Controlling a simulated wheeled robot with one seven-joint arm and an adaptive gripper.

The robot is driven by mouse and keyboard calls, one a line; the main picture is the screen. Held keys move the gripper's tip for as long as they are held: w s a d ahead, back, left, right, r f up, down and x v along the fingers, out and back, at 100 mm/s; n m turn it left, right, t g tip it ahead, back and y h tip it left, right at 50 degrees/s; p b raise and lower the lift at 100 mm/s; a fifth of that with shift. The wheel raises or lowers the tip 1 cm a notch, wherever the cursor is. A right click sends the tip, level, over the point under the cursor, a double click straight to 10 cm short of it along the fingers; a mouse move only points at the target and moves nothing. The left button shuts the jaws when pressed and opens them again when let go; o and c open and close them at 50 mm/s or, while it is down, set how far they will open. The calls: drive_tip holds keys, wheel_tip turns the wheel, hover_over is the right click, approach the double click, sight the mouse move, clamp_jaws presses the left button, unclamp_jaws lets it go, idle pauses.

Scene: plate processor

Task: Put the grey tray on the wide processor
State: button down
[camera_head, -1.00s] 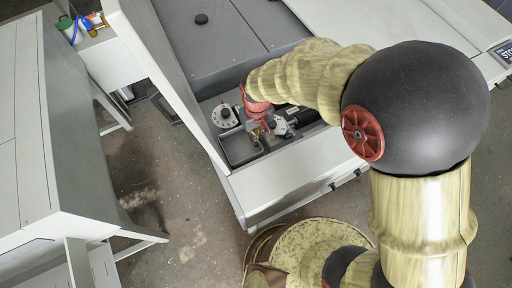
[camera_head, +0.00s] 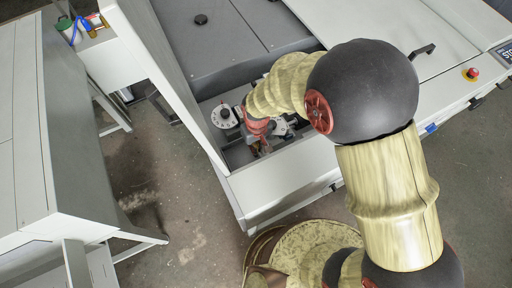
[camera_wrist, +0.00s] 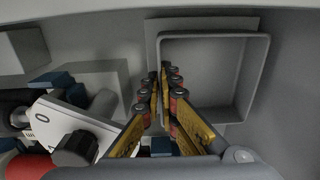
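The grey tray (camera_wrist: 256,80) is a square, open-topped box and looks empty in the wrist view. In the head view its left part (camera_head: 238,156) shows in the recess at the front of the machine. My gripper (camera_wrist: 160,70) points down at the tray's left wall in the wrist view, with a narrow gap between its fingers. The fingertips overlap that wall in the picture; I cannot tell whether they touch it. In the head view my gripper (camera_head: 262,148) covers the tray's right part. The wide processor cannot be told for certain.
A white dial (camera_head: 225,115) with a black knob sits right behind the tray; in the wrist view the dial (camera_wrist: 85,125) is at the lower left. The machine's white front wall (camera_head: 280,185) and tall white side panel (camera_head: 175,80) border the recess. Dark grey covers (camera_head: 220,40) lie behind.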

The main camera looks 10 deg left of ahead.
drive_tip(key=c, duration=2.6)
unclamp_jaws()
drive_tip(key=shift+f, duration=0.15)
drive_tip(key=o, duration=0.5)
drive_tip(key=shift+o, duration=0.3)
wheel_tip(320, 180, up, 12)
drive_tip(key=p, duration=0.1)
drive_tip(key=shift+r, duration=0.2)
drive_tip(key=shift+d, duration=0.1)
